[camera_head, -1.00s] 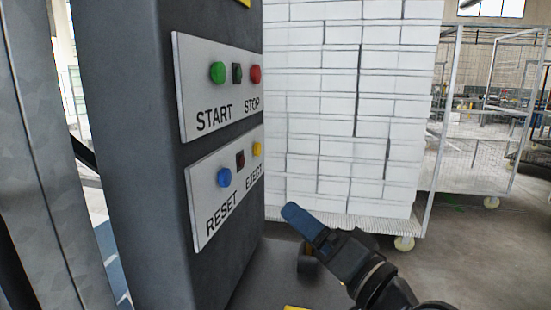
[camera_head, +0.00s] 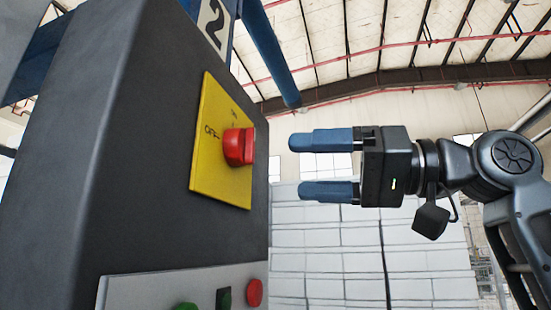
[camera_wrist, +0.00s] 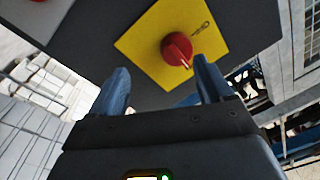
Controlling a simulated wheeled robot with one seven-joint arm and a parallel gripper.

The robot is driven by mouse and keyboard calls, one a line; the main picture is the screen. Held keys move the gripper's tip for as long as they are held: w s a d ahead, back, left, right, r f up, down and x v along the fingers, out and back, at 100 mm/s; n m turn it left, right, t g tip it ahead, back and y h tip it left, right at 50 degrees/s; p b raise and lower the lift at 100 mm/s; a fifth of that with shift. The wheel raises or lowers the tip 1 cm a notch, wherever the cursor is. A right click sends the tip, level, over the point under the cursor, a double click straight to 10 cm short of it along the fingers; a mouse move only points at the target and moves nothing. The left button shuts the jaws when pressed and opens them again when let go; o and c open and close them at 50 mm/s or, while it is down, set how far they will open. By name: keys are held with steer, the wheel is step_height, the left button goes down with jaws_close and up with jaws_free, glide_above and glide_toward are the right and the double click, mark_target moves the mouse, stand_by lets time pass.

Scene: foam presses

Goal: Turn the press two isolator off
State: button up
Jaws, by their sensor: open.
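The isolator is a red rotary knob (camera_head: 238,147) on a yellow plate (camera_head: 207,150) on the side of a dark grey cabinet. The word OFF is printed on the plate, left of the knob. A sign with the number 2 (camera_head: 213,22) is above it. My gripper (camera_head: 318,165) is open and empty, to the right of the knob and apart from it, with blue fingers pointing left at the panel. In the wrist view the knob (camera_wrist: 177,48) lies beyond the fingertips, roughly between them, with a pale pointer mark on it.
Below the isolator is a grey button panel (camera_head: 150,290) with a green and a red button (camera_head: 254,292). Stacked white blocks (camera_head: 335,250) stand behind my gripper. A blue post (camera_head: 272,50) rises beside the cabinet top. The space between fingers and knob is clear.

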mark_target(254, 148)
steer(key=shift+n+g+h, duration=0.3)
steer(key=shift+n+g, duration=0.2)
steer(key=shift+g, duration=0.1)
steer(key=shift+w+a+r+p, duration=0.15)
steer(key=shift+a+r+p, duration=0.3)
steer(key=shift+a, duration=0.8)
steer(key=shift+w+a+r+p, duration=0.15)
steer(key=shift+a+r, duration=0.45)
steer(key=shift+a, duration=0.6)
steer(key=shift+w+a+r+p, duration=0.1)
steer(key=shift+a+r+p, duration=0.35)
steer(key=shift+a, duration=0.8)
steer(key=shift+c, duration=0.4)
steer(key=c, duration=1)
steer(key=shift+o, duration=0.2)
